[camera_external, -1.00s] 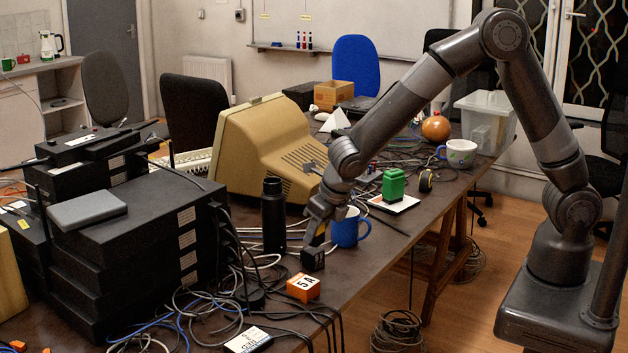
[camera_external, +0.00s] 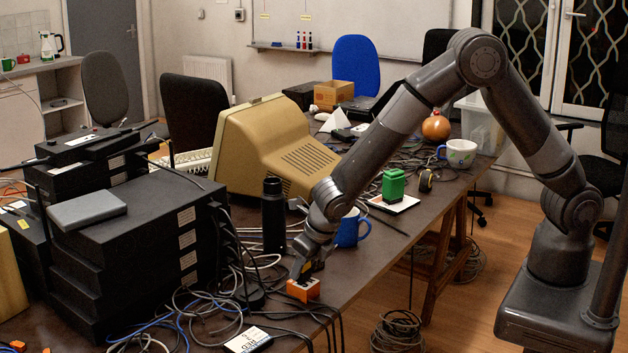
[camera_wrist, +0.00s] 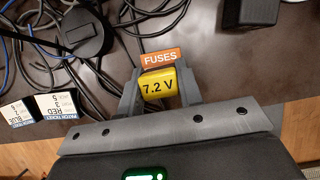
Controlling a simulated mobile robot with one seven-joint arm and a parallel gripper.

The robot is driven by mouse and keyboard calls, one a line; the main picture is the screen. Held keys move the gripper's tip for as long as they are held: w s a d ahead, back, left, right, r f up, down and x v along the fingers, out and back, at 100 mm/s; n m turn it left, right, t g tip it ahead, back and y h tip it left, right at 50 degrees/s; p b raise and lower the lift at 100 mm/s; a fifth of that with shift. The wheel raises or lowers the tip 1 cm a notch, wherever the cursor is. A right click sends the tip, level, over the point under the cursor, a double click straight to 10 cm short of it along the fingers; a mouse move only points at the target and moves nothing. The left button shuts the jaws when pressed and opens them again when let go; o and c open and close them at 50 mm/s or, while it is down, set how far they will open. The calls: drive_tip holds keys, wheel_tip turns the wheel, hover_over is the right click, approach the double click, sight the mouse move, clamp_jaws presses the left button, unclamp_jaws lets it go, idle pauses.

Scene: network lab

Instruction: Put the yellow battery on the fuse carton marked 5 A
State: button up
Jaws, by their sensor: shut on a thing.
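The yellow battery (camera_wrist: 158,84), marked 7.2 V, sits between the two fingers of my gripper (camera_wrist: 160,88) in the wrist view. My gripper (camera_external: 303,270) is shut on it, pointing down over the orange and white fuse carton (camera_external: 303,290) near the front edge of the table. Only a little yellow of the battery shows in the external view. In the wrist view, the carton's orange FUSES side (camera_wrist: 160,57) shows just beyond the battery; the rest is hidden beneath. I cannot tell whether the battery touches the carton's top. The 5 A marking is now covered.
A blue mug (camera_external: 351,230) and a black bottle (camera_external: 273,215) stand behind my gripper. A dark block (camera_wrist: 252,12) lies close by. Loose cables and a ticket card (camera_external: 247,340) lie around the carton. A green block (camera_external: 393,185) stands on a white plate farther back.

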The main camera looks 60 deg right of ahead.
drive_tip(key=shift+f, duration=0.1)
drive_tip(key=o, duration=1)
drive_tip(key=v, duration=1.2)
